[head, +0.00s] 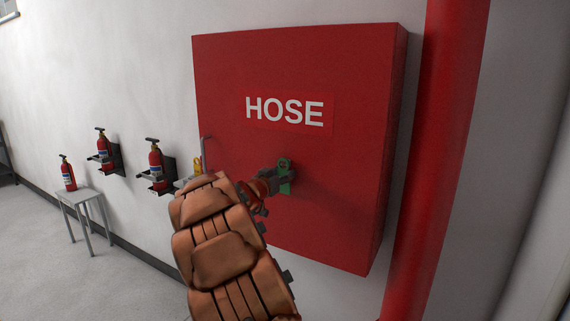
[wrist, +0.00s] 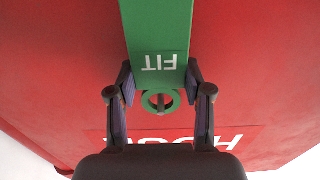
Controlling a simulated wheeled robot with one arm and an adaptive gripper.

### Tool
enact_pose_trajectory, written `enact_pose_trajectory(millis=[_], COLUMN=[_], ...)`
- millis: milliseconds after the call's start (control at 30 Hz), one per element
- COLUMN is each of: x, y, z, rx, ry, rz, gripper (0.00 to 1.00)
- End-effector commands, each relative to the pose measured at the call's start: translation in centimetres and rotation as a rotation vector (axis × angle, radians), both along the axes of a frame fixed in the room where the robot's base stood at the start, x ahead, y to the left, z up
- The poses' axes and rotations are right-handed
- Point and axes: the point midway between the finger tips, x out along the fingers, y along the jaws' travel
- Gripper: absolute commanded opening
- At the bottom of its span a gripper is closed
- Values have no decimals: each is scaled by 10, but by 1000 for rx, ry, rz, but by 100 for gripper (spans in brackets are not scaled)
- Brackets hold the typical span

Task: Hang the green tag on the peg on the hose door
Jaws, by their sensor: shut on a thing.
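The green tag (head: 286,187) is upright in front of the red hose door (head: 300,65), below the white HOSE lettering, with its ring at the top. In the wrist view the picture is upside down, and the green tag (wrist: 157,30) shows the word FIT. My gripper (head: 275,181) is shut on the tag; in the wrist view the fingers of my gripper (wrist: 160,82) close on its two side edges just below the ring. A grey peg (wrist: 161,101) shows inside the ring's opening. I cannot tell how far it passes through.
A thick red pipe (head: 437,140) runs upright right of the cabinet. A yellow thing (head: 197,166) shows by the door's left edge, partly behind my arm. Fire extinguishers (head: 156,160) are on the wall at left, and one (head: 68,174) stands on a small table (head: 84,196).

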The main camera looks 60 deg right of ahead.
Motion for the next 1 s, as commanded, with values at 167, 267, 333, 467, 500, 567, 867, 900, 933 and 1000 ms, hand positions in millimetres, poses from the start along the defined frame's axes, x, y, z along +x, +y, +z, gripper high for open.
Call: enact_pose_trajectory(millis=[167, 267, 333, 467, 500, 567, 867, 900, 933, 1000], x=[0, 0, 0, 0, 0, 0, 0, 0, 0, 0], y=[0, 0, 0, 0, 0, 0, 0, 0, 0, 0], z=[-2, -3, -4, -5, -5, -6, -7, -7, -7, -7], rx=[0, 0, 1, 1, 1, 1, 1, 1, 1, 1], ry=[0, 0, 0, 0, 0, 0, 0, 0, 0, 0], rz=[0, 0, 0, 0, 0, 0, 0, 0, 0, 0], gripper=[27, 27, 27, 27, 27, 27, 27, 27, 51, 58])
